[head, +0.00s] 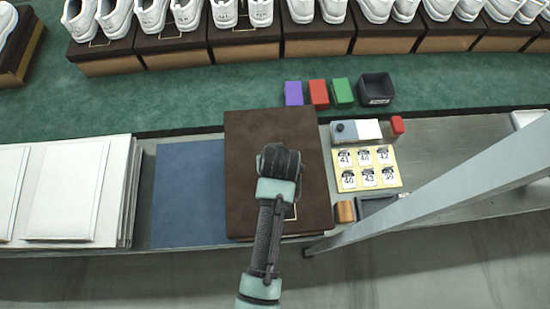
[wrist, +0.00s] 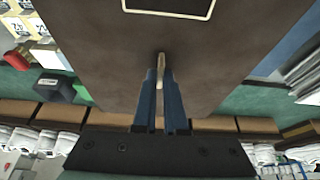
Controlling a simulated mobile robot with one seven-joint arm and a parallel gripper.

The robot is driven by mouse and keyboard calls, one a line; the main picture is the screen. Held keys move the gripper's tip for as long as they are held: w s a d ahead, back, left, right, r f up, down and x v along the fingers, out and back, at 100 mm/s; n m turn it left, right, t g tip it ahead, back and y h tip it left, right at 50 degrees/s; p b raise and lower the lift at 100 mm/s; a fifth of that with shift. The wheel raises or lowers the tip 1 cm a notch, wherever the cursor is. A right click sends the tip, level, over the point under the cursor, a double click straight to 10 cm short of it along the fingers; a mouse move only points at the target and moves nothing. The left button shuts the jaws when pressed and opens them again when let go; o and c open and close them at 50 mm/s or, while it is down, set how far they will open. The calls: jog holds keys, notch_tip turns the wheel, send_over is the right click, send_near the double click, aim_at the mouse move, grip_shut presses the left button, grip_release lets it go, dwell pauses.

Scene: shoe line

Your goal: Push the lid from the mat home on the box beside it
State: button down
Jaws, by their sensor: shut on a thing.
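The dark brown lid (head: 250,150) lies over the place of the box, to the right of the blue mat (head: 188,195), which is bare. The lid's brown top with a pale outlined label also fills much of the wrist view (wrist: 100,50). The box is hidden beneath it, and I cannot tell whether the lid is fully seated. My gripper (wrist: 160,80) points down at the lid's top, its two fingers close together on a thin tan tab (wrist: 160,62) on the lid. In the head view my wrist hides the fingertips.
White sheets (head: 70,190) are stacked left of the mat. Right of the lid are a yellow card of number tags (head: 366,168), a white-and-grey pad (head: 357,131) and a red block (head: 397,125). Coloured blocks (head: 318,94) and a black bin (head: 376,88) stand behind. A slanted grey bar crosses at right.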

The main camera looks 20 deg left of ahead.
jog(key=shift+f+b, duration=1)
jog(key=shift+f, duration=0.55)
jog(key=c, duration=0.9)
grip_release()
jog(key=shift+r, duration=0.1)
